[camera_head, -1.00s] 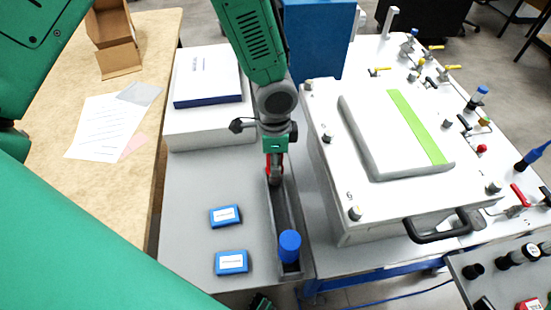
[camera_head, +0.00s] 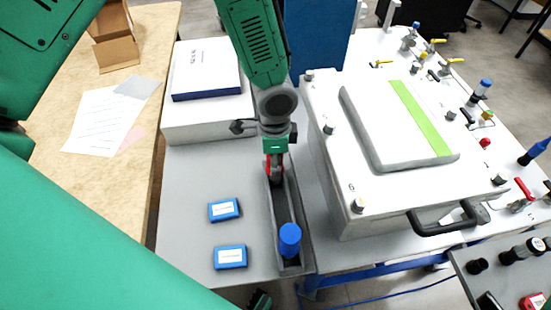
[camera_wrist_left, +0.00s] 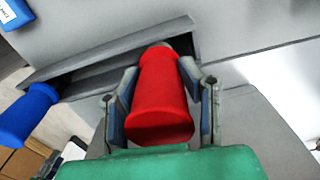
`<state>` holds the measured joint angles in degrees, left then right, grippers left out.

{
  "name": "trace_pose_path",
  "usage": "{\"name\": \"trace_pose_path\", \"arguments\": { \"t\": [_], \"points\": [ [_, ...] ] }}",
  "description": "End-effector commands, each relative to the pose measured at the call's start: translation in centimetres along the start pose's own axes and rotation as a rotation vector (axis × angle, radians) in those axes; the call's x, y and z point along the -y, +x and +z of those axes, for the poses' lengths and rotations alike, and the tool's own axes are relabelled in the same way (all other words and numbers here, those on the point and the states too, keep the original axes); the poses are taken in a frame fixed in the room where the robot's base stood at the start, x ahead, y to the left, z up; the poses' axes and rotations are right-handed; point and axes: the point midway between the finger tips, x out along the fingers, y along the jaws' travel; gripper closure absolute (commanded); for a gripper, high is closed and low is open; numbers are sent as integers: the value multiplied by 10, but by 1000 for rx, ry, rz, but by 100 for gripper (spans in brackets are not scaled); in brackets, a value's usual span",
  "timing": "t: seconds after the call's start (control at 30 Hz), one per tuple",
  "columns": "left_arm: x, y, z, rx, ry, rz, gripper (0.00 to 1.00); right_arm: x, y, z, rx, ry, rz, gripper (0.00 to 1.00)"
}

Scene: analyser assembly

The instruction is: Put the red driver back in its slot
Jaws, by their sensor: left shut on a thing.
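My left gripper (camera_head: 274,174) is shut on the red driver at the far end of the long grey trough (camera_head: 301,222). In the left wrist view the red driver's handle (camera_wrist_left: 160,100) stands between the two fingers (camera_wrist_left: 161,108), its wide end toward the camera. Its far end is at the trough's end, partly hidden by the handle; I cannot tell whether it touches the bottom. In the head view only slivers of red show beside the fingers. A blue driver (camera_head: 289,239) stands in the near end of the trough and also shows in the left wrist view (camera_wrist_left: 28,115).
Two small blue boxes (camera_head: 224,210) (camera_head: 230,257) lie left of the trough on the grey table (camera_head: 185,240). A white case (camera_head: 210,120) is behind them. A large white analyser (camera_head: 345,190) with a black handle stands close on the right.

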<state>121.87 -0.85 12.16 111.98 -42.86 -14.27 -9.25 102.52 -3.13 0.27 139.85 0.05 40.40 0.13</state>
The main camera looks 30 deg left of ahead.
Motion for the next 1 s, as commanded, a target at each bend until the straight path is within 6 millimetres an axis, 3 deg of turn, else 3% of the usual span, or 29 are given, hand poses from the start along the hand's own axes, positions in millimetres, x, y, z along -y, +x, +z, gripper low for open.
{"name": "trace_pose_path", "arguments": {
  "t": [0.87,0.9,0.93,1.0],
  "points": [
    [0,19,0,-1,-1,0,100,0,11,1,0,0,0,60],
    [0,19,0,-1,-1,0,63,0,11,1,0,0,0,60],
    [0,19,0,-1,-1,0,52,0,11,1,0,0,0,60],
    [0,19,0,-1,-1,0,49,0,11,1,0,0,0,60]
  ]
}}
